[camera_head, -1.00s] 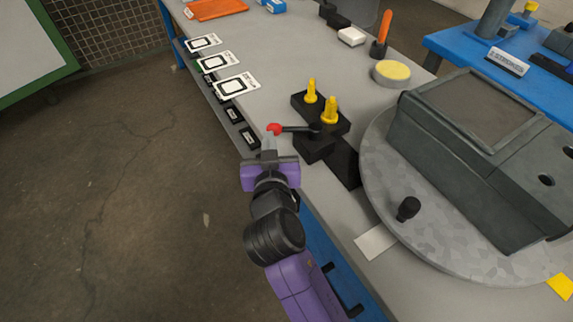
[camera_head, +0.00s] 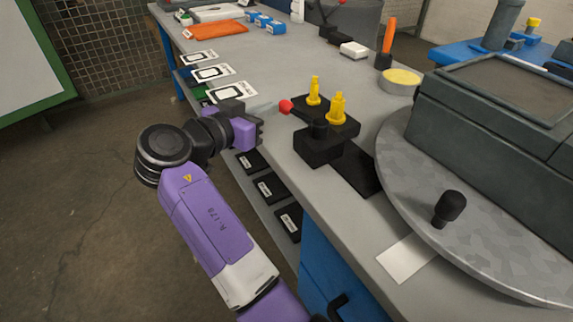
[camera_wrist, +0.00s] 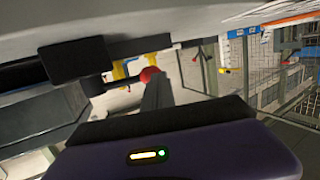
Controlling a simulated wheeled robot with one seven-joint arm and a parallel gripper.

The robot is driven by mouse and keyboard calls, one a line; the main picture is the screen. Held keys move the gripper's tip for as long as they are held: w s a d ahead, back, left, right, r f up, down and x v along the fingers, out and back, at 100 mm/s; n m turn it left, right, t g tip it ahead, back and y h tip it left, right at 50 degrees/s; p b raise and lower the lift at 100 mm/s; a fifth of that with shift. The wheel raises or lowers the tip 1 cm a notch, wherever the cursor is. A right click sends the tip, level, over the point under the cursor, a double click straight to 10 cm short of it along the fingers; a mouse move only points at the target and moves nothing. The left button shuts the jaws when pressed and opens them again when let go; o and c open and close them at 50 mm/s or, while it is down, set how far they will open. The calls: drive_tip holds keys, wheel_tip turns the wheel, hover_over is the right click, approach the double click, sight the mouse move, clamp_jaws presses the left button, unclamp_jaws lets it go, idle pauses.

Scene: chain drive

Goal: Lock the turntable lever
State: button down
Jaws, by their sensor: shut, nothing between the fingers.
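The lever's red knob (camera_head: 286,106) stands at the left of a black block (camera_head: 318,148) on the bench, beside the grey turntable (camera_head: 425,205). Its short dark arm runs from the knob back toward the block's top. My gripper (camera_head: 259,118) is shut and empty, just left of the knob, at the bench's edge. In the wrist view, my closed grey fingers (camera_wrist: 157,92) point at the red knob (camera_wrist: 150,74), very near it. I cannot tell whether they touch it.
Two yellow pins (camera_head: 337,108) stand on the black block behind the lever. A black peg (camera_head: 449,208) stands on the turntable's rim, below a big grey housing (camera_head: 510,130). Printed cards (camera_head: 231,92) lie along the bench's left edge. The floor at left is clear.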

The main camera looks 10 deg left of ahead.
drive_tip(key=shift+w+d+f+b, duration=0.1)
drive_tip(key=shift+w+b, duration=0.15)
drive_tip(key=shift+w, duration=0.1)
drive_tip(key=shift+w+d+f+b, duration=0.1)
drive_tip(key=shift+w+b, duration=0.1)
drive_tip(key=shift+w, duration=0.15)
drive_tip(key=shift+w+d+r+b, duration=0.1)
drive_tip(key=shift+w+d+b, duration=0.2)
drive_tip(key=shift+w, duration=0.2)
drive_tip(key=shift+w+d+r+b, duration=0.15)
drive_tip(key=shift+w+b, duration=0.1)
drive_tip(key=shift+w, duration=0.25)
